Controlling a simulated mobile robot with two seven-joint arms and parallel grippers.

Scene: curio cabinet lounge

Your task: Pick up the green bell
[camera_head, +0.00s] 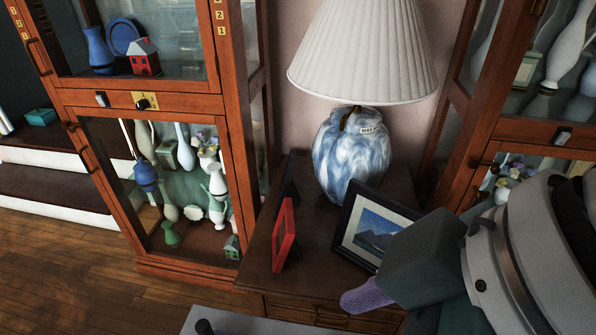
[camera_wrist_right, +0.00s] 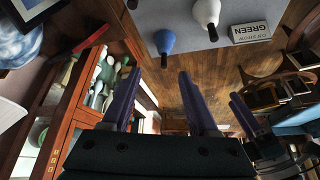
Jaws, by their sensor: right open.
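I cannot make out a green bell for certain. A small green flared shape (camera_head: 171,235), perhaps a bell or vase, stands low inside the left glass cabinet, behind its door. In the right wrist view a blue bell (camera_wrist_right: 165,42) and a white bell (camera_wrist_right: 207,12), both with dark handles, stand on a grey surface (camera_wrist_right: 190,40). My right gripper (camera_wrist_right: 160,95) is open and empty, apart from these bells; in the head view its purple finger (camera_head: 368,295) shows beside the side table. My left gripper (camera_wrist_right: 243,110) appears at the right of the wrist view, its jaw gap unclear.
A side table (camera_head: 250,257) holds a blue-white lamp (camera_head: 350,155), a red frame (camera_head: 284,235) and a picture frame (camera_head: 372,232) close to my right gripper. Glass cabinets flank it. Wooden floor (camera_head: 60,255) is clear at left.

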